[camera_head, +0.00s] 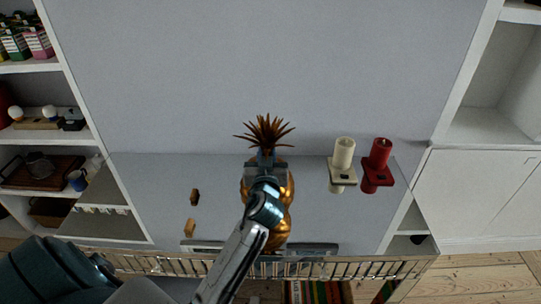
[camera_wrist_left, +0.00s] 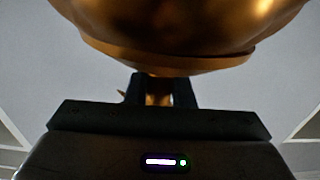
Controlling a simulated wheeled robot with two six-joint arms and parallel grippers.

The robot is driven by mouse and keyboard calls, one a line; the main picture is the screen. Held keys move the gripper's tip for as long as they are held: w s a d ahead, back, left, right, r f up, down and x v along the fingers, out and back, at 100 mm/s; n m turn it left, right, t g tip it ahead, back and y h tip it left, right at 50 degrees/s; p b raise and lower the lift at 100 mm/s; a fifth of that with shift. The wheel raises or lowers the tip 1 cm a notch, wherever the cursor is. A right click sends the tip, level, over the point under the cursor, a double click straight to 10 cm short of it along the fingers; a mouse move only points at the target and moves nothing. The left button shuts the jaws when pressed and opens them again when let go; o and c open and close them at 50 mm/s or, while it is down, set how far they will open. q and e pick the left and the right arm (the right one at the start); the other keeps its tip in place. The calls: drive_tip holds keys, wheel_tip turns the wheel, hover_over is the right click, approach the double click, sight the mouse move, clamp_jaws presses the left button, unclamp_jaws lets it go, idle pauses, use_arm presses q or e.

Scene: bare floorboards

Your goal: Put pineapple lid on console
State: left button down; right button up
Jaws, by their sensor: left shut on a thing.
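The pineapple lid, with its spiky bronze leaves (camera_head: 265,131), is at my left gripper (camera_head: 266,160), over the back middle of the grey console (camera_head: 150,205). The gripper is shut on it; the exact grip is partly hidden by my arm. Gold rounded parts of the pineapple (camera_head: 288,190) show on both sides of my wrist, and I cannot tell how much is body and how much is reflection. In the left wrist view a large gold rounded surface (camera_wrist_left: 165,25) fills the top, with the gripper fingers (camera_wrist_left: 161,90) just below it and a gold bit between them. My right gripper is not in view.
A cream candle (camera_head: 343,153) and a red candle (camera_head: 380,154) stand on holders at the right. Two small brown pieces (camera_head: 194,197) (camera_head: 189,228) lie at the left. White shelves (camera_head: 85,120) stand at the left, white cabinets (camera_head: 480,190) at the right. The console's left part is mostly clear.

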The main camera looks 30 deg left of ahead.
use_arm(q)
drive_tip(key=shift+s+d+f, duration=0.15)
drive_tip(key=shift+d+f, duration=0.05)
drive_tip(key=shift+f, duration=0.05)
drive_tip(key=shift+s+d+r, duration=0.15)
drive_tip(key=c, duration=1.3)
unclamp_jaws()
drive_tip(key=shift+a+f, duration=0.2)
drive_tip(key=shift+f, duration=0.05)
drive_tip(key=shift+o, duration=0.2)
drive_tip(key=shift+r, duration=0.1)
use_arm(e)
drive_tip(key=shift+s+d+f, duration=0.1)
use_arm(q)
drive_tip(key=shift+d, duration=0.1)
